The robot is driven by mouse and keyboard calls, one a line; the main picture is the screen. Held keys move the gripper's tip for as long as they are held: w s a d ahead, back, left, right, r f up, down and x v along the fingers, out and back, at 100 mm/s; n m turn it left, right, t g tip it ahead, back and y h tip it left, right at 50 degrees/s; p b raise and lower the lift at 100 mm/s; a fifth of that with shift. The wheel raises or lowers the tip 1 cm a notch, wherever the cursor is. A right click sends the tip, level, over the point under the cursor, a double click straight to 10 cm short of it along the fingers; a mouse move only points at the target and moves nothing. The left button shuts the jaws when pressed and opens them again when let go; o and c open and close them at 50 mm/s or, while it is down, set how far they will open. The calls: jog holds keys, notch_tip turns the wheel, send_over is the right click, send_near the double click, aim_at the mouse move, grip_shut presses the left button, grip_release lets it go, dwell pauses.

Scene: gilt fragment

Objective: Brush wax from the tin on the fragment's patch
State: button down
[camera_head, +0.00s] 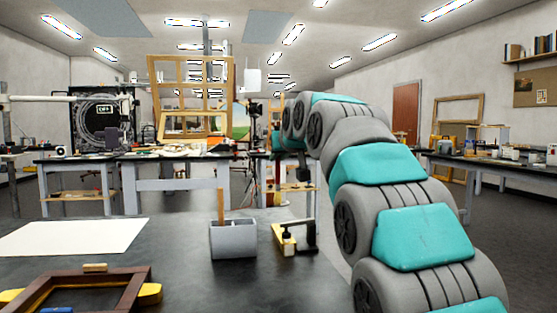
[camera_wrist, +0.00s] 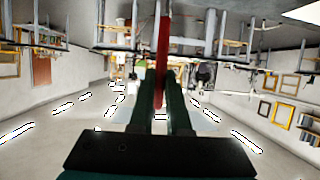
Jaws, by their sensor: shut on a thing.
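In the wrist view, which looks upside down, my gripper (camera_wrist: 161,95) is shut on a slim red stick-like thing (camera_wrist: 162,45), likely the brush's handle. Its far end runs out of view at the top, so I cannot see bristles. A dark brown wooden frame piece (camera_head: 133,288), perhaps the fragment, lies at the bench's lower left, cut by the picture edge. I cannot make out the wax tin or the patch.
A grey holder (camera_head: 233,241) with an upright wooden stick (camera_head: 220,205) stands mid-bench. A small wood-and-black tool (camera_head: 290,238) is right of it. A white sheet (camera_head: 75,236) lies left. Yellow pieces (camera_head: 150,293) touch the frame. Other worktables (camera_head: 180,184) stand behind. Bare bench (camera_head: 240,285) lies in front.

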aim_at(278, 176)
jog(key=shift+r, duration=0.4)
jog(key=shift+r+p, duration=0.9)
jog(key=shift+r, duration=0.65)
jog(key=shift+f, duration=0.15)
jog(key=shift+f+b, duration=2.75)
jog(key=shift+f, duration=0.6)
jog(key=shift+f+b, duration=0.7)
jog(key=shift+f, duration=0.4)
